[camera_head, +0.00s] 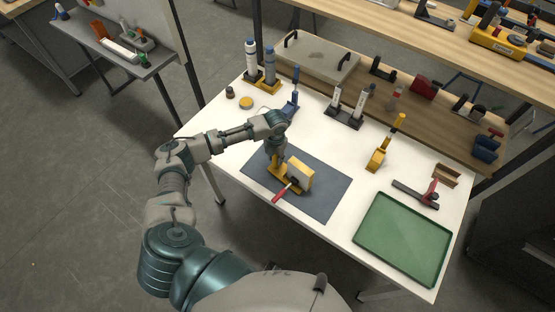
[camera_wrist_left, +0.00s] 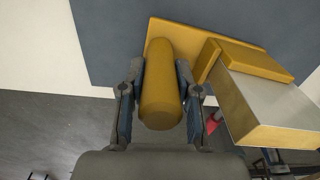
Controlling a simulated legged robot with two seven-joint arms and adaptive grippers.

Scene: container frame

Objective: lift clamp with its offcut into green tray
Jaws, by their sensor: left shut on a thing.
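A yellow clamp-like tool (camera_head: 278,186) with a flat base and a round upright handle stands on the dark mat. A pale wood-sided block (camera_head: 300,174), apparently the offcut, sits against its yellow part; the block also shows at right in the left wrist view (camera_wrist_left: 268,105). A red handle (camera_head: 280,195) sticks out on the near side. My left gripper (camera_head: 277,152) is over the tool, and in the left wrist view its fingers (camera_wrist_left: 160,105) are shut on the yellow handle (camera_wrist_left: 160,85). The green tray (camera_head: 385,272) lies empty at the front right. My right gripper is not in view.
The dark mat (camera_head: 325,200) has bare room to the right. A red clamp (camera_head: 430,192) on a dark bar and a small wooden box (camera_head: 446,174) lie behind the tray. A yellow tool (camera_head: 377,158) stands behind the mat, with bottles (camera_head: 252,62) at the back left.

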